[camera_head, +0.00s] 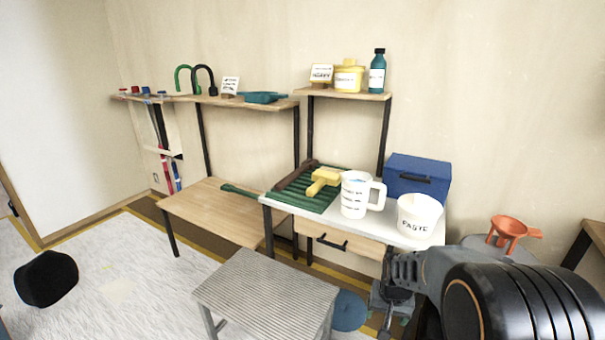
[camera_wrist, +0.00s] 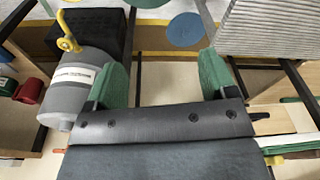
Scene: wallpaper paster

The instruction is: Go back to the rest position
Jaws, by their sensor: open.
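My gripper shows in the wrist view (camera_wrist: 163,75) with its two green fingers apart and nothing between them. In the head view my arm reaches in from the lower right, in front of the white-topped table (camera_head: 405,234), and my gripper (camera_head: 390,316) hangs low by the table's front right, partly hidden by the arm. On the table stand a white measuring jug (camera_head: 354,196), a white paste bucket (camera_head: 418,217), a blue box (camera_head: 417,178) and a green tray (camera_head: 300,194) with a yellow-headed tool (camera_head: 323,182).
A ribbed metal bench (camera_head: 262,290) stands in front, with a blue disc (camera_head: 348,311) on the floor beside it. An orange funnel (camera_head: 508,232) stands at right. The wrist view shows a grey cylinder (camera_wrist: 82,85) left of my gripper. Open floor (camera_head: 120,270) lies at left.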

